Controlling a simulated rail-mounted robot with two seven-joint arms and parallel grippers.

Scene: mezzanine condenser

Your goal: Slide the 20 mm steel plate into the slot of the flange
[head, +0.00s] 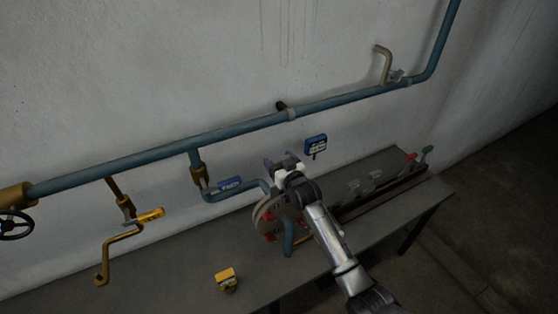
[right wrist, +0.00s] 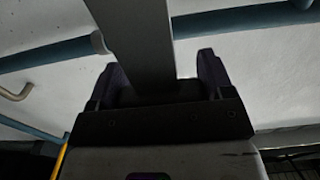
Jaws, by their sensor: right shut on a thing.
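In the right wrist view a flat grey steel plate (right wrist: 141,40) stands between the two dark fingers of my right gripper (right wrist: 160,72) and runs out past their tips. In the head view my right gripper (head: 280,162) is just above the round flange (head: 261,222) on the blue pipe, with its arm coming from the lower right. The gripper is shut on the plate. The plate cannot be made out in the head view. The flange's slot is too small and partly covered by my arm to tell. My left gripper is not in view.
A blue pipe (head: 240,126) runs along the wall. A blue-handled valve (head: 229,184) is left of the flange, a yellow-handled valve (head: 150,215) farther left. A yellow box (head: 226,278) sits on the grey bench (head: 180,272). A blue device (head: 315,145) is right of the gripper.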

